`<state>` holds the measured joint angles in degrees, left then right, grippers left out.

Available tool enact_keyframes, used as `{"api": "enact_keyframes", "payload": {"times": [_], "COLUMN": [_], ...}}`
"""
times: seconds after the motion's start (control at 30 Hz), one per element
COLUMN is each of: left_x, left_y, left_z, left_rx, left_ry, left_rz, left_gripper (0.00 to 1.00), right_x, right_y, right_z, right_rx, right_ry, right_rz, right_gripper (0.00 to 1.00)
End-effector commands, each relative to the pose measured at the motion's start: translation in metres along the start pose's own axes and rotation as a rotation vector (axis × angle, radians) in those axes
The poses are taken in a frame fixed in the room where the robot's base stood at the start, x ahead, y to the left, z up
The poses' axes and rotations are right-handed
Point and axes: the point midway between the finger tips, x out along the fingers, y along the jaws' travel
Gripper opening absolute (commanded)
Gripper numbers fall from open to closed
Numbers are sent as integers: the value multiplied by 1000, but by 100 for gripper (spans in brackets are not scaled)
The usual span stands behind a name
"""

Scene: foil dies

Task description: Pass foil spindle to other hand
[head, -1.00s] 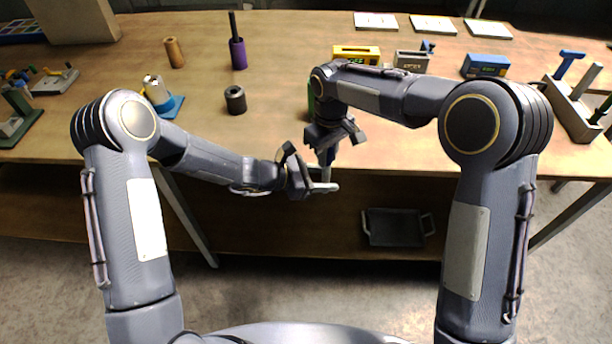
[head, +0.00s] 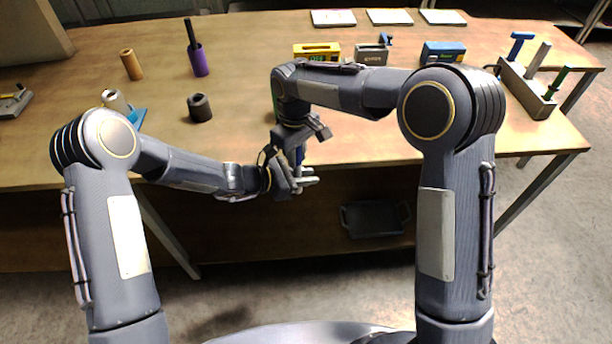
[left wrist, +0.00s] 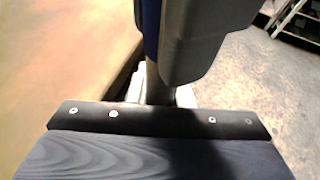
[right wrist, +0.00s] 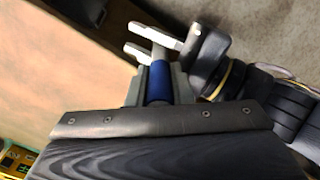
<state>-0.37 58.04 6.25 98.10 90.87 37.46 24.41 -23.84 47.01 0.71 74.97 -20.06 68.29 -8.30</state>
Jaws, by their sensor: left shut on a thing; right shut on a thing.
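The foil spindle has a blue body (right wrist: 158,82) and a thin grey shaft (left wrist: 153,84). My right gripper (head: 302,150) is shut on the blue body, just off the front edge of the table. My left gripper (head: 309,176) comes from the left, below the right one. Its pale fingers (right wrist: 150,42) are shut on the grey shaft. Both grippers hold the same spindle. In the head view the spindle (head: 299,156) is mostly hidden by the grippers.
On the table (head: 250,45) stand a dark ring (head: 200,108), a purple holder (head: 200,64), a tan cylinder (head: 132,65) and several small boxes, one yellow (head: 317,51). A rack (head: 525,90) with upright tools is at the right. A grey tray (head: 374,220) lies on the lower shelf.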

Motion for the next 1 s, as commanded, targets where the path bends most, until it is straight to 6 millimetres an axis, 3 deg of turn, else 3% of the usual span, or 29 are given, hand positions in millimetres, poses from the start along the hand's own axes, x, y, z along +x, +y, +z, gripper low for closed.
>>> {"api": "enact_keyframes", "payload": {"times": [0.03, 0.2, 0.57, 1.0], "left_x": [1, 1, 1, 1], "left_y": [-4, -4, -2, -2], "left_z": [2, 2, 1, 1], "left_rx": [2, 2, 2, 2], "left_ry": [-5, -4, -3, -3], "left_rz": [-9, -9, -6, -6], "left_gripper": [0, 0, 0, 0], "right_x": [-1, -1, -6, -90], "right_y": [3, 2, 2, 1], "right_z": [-2, -2, -2, -2], "right_rx": [2, 2, 2, 1], "right_ry": [10, 9, 8, 12], "right_rz": [6, 5, 4, 4], "right_gripper": [22, 44, 45, 45]}}
